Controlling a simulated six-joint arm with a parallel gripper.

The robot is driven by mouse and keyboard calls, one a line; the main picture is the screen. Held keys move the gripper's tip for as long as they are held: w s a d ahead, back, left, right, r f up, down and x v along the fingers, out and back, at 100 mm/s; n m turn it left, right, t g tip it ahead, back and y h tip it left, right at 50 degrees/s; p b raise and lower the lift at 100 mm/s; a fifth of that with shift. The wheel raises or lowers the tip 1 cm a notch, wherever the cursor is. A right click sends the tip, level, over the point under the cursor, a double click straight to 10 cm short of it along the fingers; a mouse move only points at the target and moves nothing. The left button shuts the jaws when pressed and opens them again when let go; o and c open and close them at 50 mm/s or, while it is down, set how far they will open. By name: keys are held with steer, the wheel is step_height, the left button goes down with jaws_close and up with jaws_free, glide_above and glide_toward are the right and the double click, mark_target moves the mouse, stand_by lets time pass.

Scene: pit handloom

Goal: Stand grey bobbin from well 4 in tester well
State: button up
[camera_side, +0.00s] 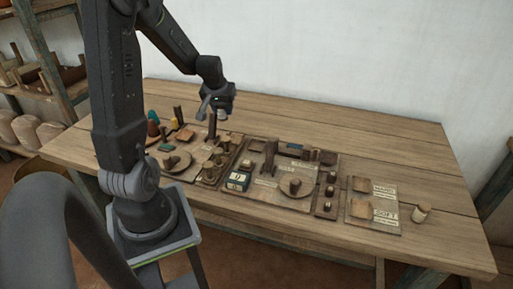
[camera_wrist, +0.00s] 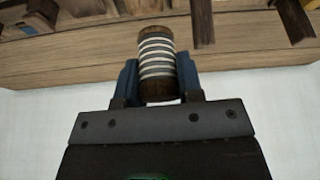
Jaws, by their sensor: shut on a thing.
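My gripper (camera_wrist: 157,85) is shut on the grey bobbin (camera_wrist: 157,58), a wooden spool wound with pale grey thread, held between two blue fingers in the wrist view. In the side view my gripper (camera_side: 220,109) is above the table, over the back of the boards, and the bobbin in it shows only as a small pale bit. A tester-like board (camera_side: 262,200) lies below and to the right, with a small display box (camera_side: 238,181) and a round disc (camera_side: 296,186). I cannot make out which hollow is the tester well or well 4.
A board with labels reading HARD and SOFT (camera_side: 374,215) lies to the right. A narrow board (camera_side: 328,190) holds several small pieces. Upright posts rise from the boards (camera_side: 269,156). The table's back right (camera_side: 385,145) is clear.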

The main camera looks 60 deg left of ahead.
steer(key=shift+s+r+m, duration=0.15)
steer(key=shift+s+m, duration=0.15)
steer(key=shift+m, duration=0.2)
steer(key=w+d+f, duration=0.2)
steer(key=w, duration=0.1)
steer(key=w+d+f, duration=0.2)
steer(key=w, duration=0.1)
steer(key=w+d+f, duration=0.1)
steer(key=w+f, duration=0.2)
steer(key=w, duration=0.1)
steer(key=shift+d, duration=0.4)
steer(key=shift+f, duration=2)
